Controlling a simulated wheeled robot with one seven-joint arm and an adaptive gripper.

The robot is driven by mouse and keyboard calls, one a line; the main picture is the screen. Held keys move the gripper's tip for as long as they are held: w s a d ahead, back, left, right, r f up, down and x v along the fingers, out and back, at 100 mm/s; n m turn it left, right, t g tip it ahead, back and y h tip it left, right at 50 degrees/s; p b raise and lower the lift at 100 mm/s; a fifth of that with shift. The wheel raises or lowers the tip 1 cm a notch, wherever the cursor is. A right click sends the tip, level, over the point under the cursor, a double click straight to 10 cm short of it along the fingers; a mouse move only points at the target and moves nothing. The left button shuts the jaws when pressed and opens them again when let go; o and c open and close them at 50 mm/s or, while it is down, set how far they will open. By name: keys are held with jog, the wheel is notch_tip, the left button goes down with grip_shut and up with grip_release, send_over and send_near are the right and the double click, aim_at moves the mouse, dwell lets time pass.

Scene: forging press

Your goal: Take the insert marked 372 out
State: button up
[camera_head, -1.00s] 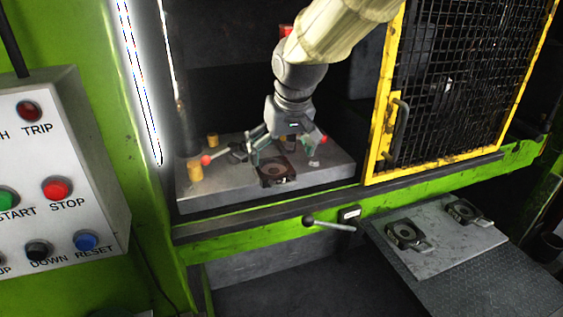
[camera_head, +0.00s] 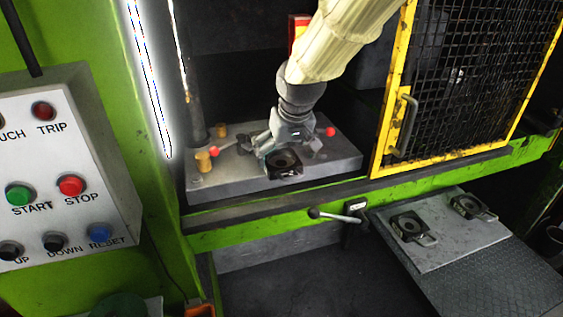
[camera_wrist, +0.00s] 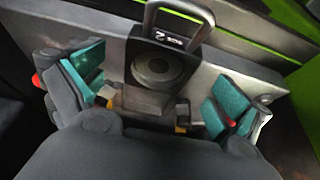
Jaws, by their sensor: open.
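A dark square insert (camera_head: 284,166) with a round recess sits on the grey press block (camera_head: 225,182). The insert also shows in the wrist view (camera_wrist: 158,72), with a loop handle at its top edge. Its label has white characters that I cannot read surely as 372. My gripper (camera_head: 287,152) is open just above and behind the insert, partly hiding it in the head view. In the wrist view the teal finger pads of my gripper (camera_wrist: 160,92) stand apart, one on each side of the insert, with gaps between.
Red-knobbed levers (camera_head: 331,132) flank the insert. Brass posts (camera_head: 203,162) stand at left. A yellow mesh guard (camera_head: 455,85) is at right. Two similar inserts (camera_head: 408,226) (camera_head: 467,207) lie on the side tray (camera_head: 440,246). A lever (camera_head: 335,216) projects in front.

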aim_at(281, 163)
jog(key=p+x, duration=0.1)
jog(key=x, duration=0.1)
jog(key=shift+w+a+f, duration=0.1)
jog(key=shift+w+f, duration=0.2)
jog(key=shift+w, duration=0.05)
jog(key=shift+w+f, duration=0.15)
jog(key=shift+f, duration=0.45)
jog(key=c, duration=1.8)
jog(key=shift+w+a+r, duration=0.1)
jog(key=shift+c, duration=1.2)
jog(key=shift+r, duration=0.15)
